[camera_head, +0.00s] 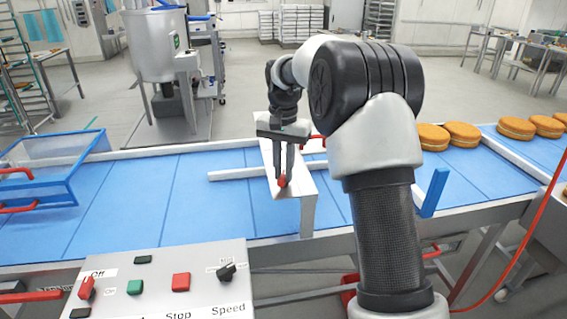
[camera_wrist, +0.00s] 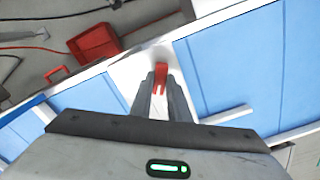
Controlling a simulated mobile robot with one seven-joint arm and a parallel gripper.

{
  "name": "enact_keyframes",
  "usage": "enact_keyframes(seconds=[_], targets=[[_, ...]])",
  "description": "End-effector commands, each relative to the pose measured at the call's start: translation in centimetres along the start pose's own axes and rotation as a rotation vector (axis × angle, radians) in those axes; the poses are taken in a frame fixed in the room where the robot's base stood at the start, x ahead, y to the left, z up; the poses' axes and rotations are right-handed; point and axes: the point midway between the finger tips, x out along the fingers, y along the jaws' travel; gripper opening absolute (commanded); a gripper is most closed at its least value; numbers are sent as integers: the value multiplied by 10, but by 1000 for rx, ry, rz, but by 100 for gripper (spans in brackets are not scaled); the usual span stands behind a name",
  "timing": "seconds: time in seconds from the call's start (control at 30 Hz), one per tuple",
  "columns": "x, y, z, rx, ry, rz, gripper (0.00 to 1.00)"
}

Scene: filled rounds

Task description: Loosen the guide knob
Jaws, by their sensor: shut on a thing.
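The guide knob (camera_head: 283,182) is small and red, and sits on the near end of a pale bracket plate (camera_head: 306,190) above the blue conveyor. My gripper (camera_head: 284,178) points down and is shut on the knob from both sides. In the wrist view the knob (camera_wrist: 161,72) shows as a red piece between the fingertips (camera_wrist: 160,82). The fingers hide part of it, and its turn angle is hard to tell. A white guide rail (camera_head: 232,174) lies along the belt beside the plate.
Round filled cakes (camera_head: 462,132) stand on the belt at the right. A control panel (camera_head: 165,290) with switches is at the front left. A blue clear-sided guard (camera_head: 45,178) stands at the left. A red tray (camera_wrist: 94,42) shows in the wrist view below the conveyor.

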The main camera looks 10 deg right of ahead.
Motion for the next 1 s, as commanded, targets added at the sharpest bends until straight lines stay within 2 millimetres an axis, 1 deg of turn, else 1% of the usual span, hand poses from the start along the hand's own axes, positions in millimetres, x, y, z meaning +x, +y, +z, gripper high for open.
enact_keyframes(seconds=[0.03, 0.3, 0.5, 0.7, 1.0], targets=[[-4, 0, 0, -43, 1, 0, 0], [-3, 0, -1, -282, 2, -1, 0], [-3, 0, -1, -416, 3, -1, 0], [-2, 0, -1, -504, 4, 0, 0], [-1, 0, -2, -554, 5, 0, 0]])
